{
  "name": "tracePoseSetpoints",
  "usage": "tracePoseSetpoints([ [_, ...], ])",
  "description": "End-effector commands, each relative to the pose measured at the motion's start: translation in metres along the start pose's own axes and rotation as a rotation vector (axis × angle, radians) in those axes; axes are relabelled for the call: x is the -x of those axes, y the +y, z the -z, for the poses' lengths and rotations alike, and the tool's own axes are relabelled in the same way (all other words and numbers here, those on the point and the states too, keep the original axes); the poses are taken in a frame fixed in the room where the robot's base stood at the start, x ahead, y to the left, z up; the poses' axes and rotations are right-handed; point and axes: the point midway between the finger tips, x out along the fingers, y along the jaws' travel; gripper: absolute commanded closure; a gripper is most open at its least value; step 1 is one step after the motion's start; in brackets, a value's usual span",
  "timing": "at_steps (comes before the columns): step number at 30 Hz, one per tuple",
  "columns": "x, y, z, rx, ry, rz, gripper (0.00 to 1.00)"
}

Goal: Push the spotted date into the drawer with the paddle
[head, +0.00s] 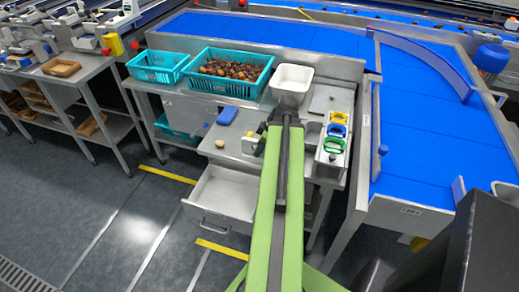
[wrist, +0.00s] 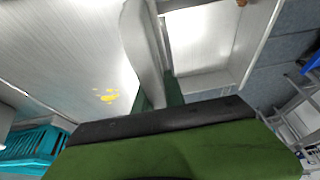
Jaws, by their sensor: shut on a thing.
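My gripper (wrist: 158,100) is shut on a thin grey curved piece, which looks like the paddle (wrist: 138,40), in the wrist view. The paddle extends up over the pale metal worktop (wrist: 60,50), beside the open drawer (wrist: 200,40). In the head view the open drawer (head: 222,194) is below the front edge of the worktop and looks empty. A small pale round thing (head: 219,144) lies on the worktop above the drawer; I cannot tell whether it is the spotted date. My green arm hides part of the worktop, and the gripper is not clear there.
Teal crates (head: 267,79) stand at the back left, one full of dark dates. A white tub (head: 292,79) stands behind my arm. Coloured handled pieces (head: 334,138) are to the right, near the blue conveyor (head: 430,130).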

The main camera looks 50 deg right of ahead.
Motion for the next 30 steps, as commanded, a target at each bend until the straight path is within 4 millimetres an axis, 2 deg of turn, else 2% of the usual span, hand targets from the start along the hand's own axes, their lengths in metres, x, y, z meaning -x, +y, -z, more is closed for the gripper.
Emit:
tracePoseSetpoints([
  [1,0.007,0.000,0.003,0.000,0.000,0.000,1.00],
  [10,0.023,0.000,0.010,0.000,0.000,0.000,1.00],
  [30,0.024,0.000,0.010,0.000,0.000,0.000,1.00],
])
